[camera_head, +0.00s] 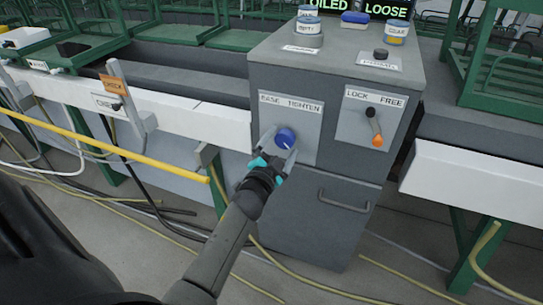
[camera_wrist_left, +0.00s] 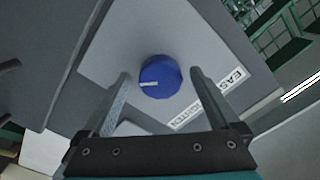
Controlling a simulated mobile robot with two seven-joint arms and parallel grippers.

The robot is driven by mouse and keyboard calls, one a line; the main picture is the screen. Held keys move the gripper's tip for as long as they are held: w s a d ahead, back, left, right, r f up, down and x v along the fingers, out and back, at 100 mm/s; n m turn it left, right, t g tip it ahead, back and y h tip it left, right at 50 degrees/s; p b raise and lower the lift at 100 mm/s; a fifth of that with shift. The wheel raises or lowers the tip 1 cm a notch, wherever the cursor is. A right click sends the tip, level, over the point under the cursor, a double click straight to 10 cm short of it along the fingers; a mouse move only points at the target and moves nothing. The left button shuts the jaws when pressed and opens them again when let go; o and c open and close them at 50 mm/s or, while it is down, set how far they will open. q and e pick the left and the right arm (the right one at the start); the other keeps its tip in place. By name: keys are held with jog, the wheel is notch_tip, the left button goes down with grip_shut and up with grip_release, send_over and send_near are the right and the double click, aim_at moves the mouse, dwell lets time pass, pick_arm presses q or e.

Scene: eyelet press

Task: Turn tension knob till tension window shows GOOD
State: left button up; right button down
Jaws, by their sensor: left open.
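The blue tension knob (camera_head: 285,137) sits on a pale plate marked EASE TIGHTEN on the front of the grey press cabinet. In the left wrist view the knob (camera_wrist_left: 160,78) has a white pointer line. My left gripper (camera_head: 277,150) is open at the knob; its fingers stand on either side of it in the wrist view (camera_wrist_left: 160,88), with gaps on both sides. The tension window (camera_head: 385,10) at the top edge reads LOOSE in green. Another green display (camera_head: 328,4) beside it ends in OILED and is partly cut off. My right gripper is not in view.
A LOCK FREE plate with an orange-tipped lever (camera_head: 376,138) is right of the knob. A drawer handle (camera_head: 348,203) is below. Tins (camera_head: 397,30) and a black button (camera_head: 380,54) are on top. A yellow rail (camera_head: 110,147) runs at left; hoses cross the floor.

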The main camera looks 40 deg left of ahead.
pick_arm(q)
jog(key=p+v, duration=0.3)
jog(key=v, duration=1.1)
jog(key=shift+s, duration=0.4)
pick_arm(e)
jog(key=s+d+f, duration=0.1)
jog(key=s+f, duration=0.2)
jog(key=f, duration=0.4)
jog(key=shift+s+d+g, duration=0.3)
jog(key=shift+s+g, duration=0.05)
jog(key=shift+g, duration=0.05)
